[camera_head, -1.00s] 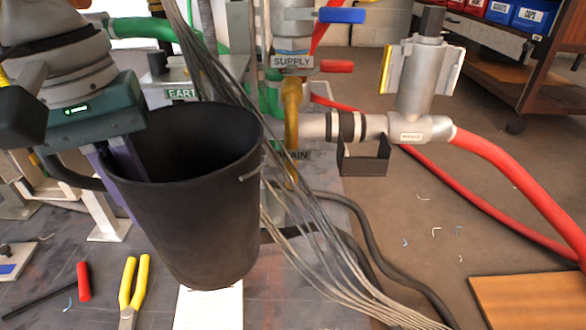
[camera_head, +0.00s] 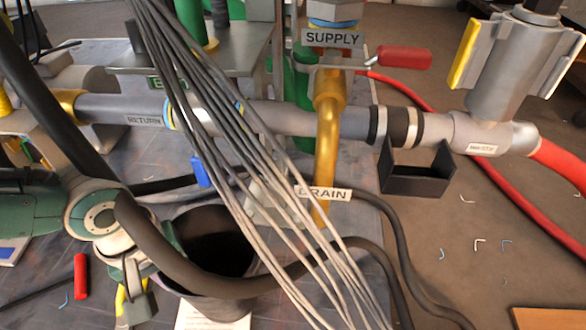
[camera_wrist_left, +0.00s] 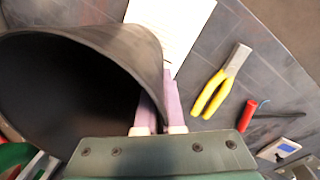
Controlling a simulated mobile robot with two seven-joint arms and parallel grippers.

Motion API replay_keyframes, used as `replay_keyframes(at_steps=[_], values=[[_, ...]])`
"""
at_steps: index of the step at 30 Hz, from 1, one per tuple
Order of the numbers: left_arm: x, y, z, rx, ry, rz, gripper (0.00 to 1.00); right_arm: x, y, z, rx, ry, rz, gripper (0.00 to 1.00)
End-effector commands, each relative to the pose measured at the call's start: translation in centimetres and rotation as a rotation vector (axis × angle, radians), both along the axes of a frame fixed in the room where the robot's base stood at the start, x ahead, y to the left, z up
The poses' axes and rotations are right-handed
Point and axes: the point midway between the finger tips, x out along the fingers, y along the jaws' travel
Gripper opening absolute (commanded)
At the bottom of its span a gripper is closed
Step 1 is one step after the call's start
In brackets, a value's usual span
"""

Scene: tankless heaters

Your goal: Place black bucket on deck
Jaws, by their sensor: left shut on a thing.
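The black bucket (camera_head: 212,240) is upright or nearly so at the lower middle of the head view, partly hidden by a black hose and grey cables. In the left wrist view the bucket (camera_wrist_left: 75,85) fills the left side. My left gripper (camera_wrist_left: 160,104) is shut on its rim, one purple finger on each side of the wall. In the head view my left arm comes in from the left and the fingers are hidden. The dark grey deck (camera_head: 40,262) lies below the bucket. I cannot tell whether the bucket's base touches it. My right gripper is not in view.
A white paper (camera_head: 212,318) lies by the bucket. Yellow-handled pliers (camera_wrist_left: 221,82) and a red-handled tool (camera_head: 80,276) lie on the deck. A black hose (camera_head: 235,287) and grey cables (camera_head: 235,165) cross in front of the bucket. A drain pipe (camera_head: 327,125) stands behind.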

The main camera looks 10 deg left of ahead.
Motion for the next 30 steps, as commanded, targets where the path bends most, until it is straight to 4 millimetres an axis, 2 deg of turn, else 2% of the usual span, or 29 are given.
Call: replay_keyframes(at_steps=[1, 6, 9, 13, 16, 20, 27, 30], values=[[0.2, -1.8, -0.1, -0.004, -0.006, -0.010, 0.00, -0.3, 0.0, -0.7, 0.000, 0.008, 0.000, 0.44], [0.2, -6.9, -0.4, -0.005, -0.007, -0.011, 0.00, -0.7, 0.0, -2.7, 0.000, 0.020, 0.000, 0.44], [0.2, -9.7, -0.5, -0.003, -0.008, -0.011, 0.00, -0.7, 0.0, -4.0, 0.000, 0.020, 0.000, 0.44], [0.2, -12.6, -0.5, -0.003, -0.006, -0.007, 0.00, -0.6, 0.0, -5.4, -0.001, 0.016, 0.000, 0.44], [0.2, -13.7, -0.3, -0.002, -0.004, -0.003, 0.00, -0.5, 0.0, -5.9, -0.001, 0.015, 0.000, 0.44], [0.1, -14.1, -0.3, 0.000, -0.004, -0.001, 0.00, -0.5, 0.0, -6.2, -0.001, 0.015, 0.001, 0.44], [0.2, -14.1, -3.5, 0.002, -0.005, -0.001, 0.00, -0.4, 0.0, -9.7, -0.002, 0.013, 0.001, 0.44], [0.2, -14.1, -3.8, 0.000, -0.004, 0.001, 0.00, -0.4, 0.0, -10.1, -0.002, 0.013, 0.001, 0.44]])
